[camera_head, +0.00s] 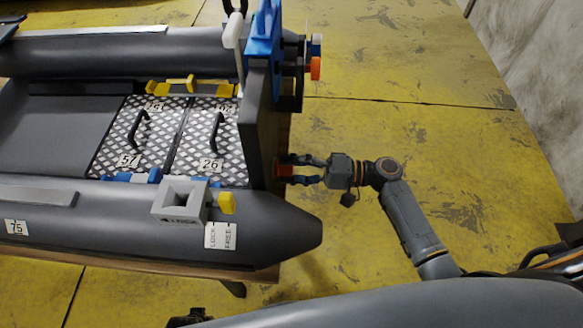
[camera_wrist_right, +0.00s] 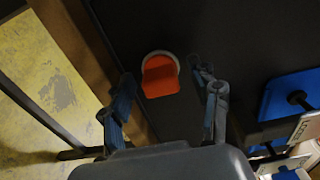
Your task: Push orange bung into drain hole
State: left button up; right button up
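The orange bung (camera_wrist_right: 160,78) is at the dark transom board (camera_wrist_right: 120,25) of the grey boat. A pale ring (camera_wrist_right: 174,55) shows round its upper edge, at the drain hole. The hole is hidden behind the bung, and I cannot tell how deep the bung sits. My right gripper (camera_wrist_right: 163,76) is open, with one finger on each side of the bung. Gaps show between the fingers and the bung. In the head view the right gripper (camera_head: 298,169) reaches the transom from the right, and the bung (camera_head: 284,171) shows at its fingertips.
A blue bracket (camera_head: 262,40) tops the transom. Another orange piece (camera_head: 315,68) sticks out farther back. The chequered floor plates (camera_head: 140,135) and a grey square holder (camera_head: 180,200) are on the boat. The yellow floor (camera_head: 400,80) right of the boat is clear.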

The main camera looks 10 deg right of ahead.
pick_arm(q)
jog(key=shift+s+f, duration=0.15)
jog(key=shift+s, duration=0.05)
pick_arm(e)
jog(key=shift+d, duration=0.1)
